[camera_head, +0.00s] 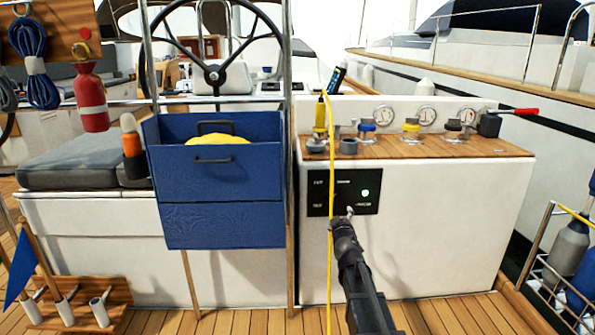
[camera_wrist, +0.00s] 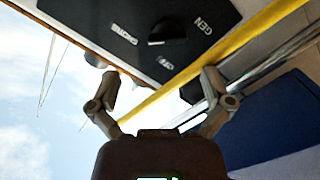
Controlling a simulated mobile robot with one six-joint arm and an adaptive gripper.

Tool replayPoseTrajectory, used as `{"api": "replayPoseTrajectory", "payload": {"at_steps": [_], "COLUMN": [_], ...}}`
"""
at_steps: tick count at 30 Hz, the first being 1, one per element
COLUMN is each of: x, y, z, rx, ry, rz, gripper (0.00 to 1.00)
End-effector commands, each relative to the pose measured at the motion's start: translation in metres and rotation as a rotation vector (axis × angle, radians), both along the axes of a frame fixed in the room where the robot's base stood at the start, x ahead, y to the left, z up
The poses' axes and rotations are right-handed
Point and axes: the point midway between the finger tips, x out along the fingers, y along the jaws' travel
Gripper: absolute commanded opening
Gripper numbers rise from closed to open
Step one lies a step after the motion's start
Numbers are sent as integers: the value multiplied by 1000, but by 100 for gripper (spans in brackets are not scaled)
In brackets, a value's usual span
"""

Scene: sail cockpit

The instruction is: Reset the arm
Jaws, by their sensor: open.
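My gripper (camera_head: 347,212) is at the end of my dark arm, which rises from the bottom of the head view. The panel (camera_wrist: 110,18) there shows a dark rotary knob (camera_wrist: 168,32) with labels including GEN and OFF. The fingers look apart from the knob.
A yellow cord (camera_head: 330,250) hangs close left of my gripper and crosses the wrist view (camera_wrist: 235,40); whether it touches a finger is unclear. A blue open-topped box (camera_head: 222,226) stands left. A bottle rack (camera_head: 560,290) is at right. Deck (camera_head: 470,312) right of my arm is clear.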

Motion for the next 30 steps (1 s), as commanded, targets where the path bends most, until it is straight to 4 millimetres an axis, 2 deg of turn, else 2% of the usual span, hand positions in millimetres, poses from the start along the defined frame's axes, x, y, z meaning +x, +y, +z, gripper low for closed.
{"api": "replayPoseTrajectory", "payload": {"at_steps": [2, 8, 15, 22, 30], "x": [-10, -43, -100, -165, -247], "y": [-8, -32, -47, -43, -18], "z": [2, -11, -35, -56, -67], "rx": [28, 137, 280, 403, 520], "ry": [37, 192, 442, 720, 1061], "rz": [-47, -202, -372, -482, -539], "gripper": [100, 100, 100, 100, 100]}}
